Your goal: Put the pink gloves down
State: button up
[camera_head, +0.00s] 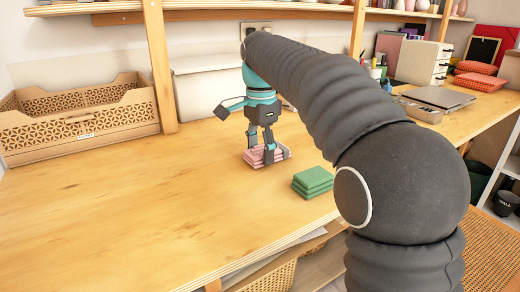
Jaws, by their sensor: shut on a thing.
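The pink gloves (258,158) form a small, flat, folded-looking stack at the middle of the wooden table. My gripper (267,152) points down from above and is shut on the pink gloves, with a finger on each side of them. They are at or very near the table top; I cannot tell whether they touch it. The fingers hide part of the pink stack.
A green folded stack (313,181) lies just right of the pink gloves, near the table's front edge. A lattice crate (80,128) stands at the back left. The wooden table (130,205) is clear at left and front. A shelf post (159,70) rises behind.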

aim_at(260, 151)
jog(key=shift+f, duration=0.15)
jog(key=o, duration=1.1)
notch_tip(260, 151, up, 12)
jog(key=p, duration=0.1)
jog(key=shift+r+p, duration=0.2)
jog(key=shift+p, duration=0.15)
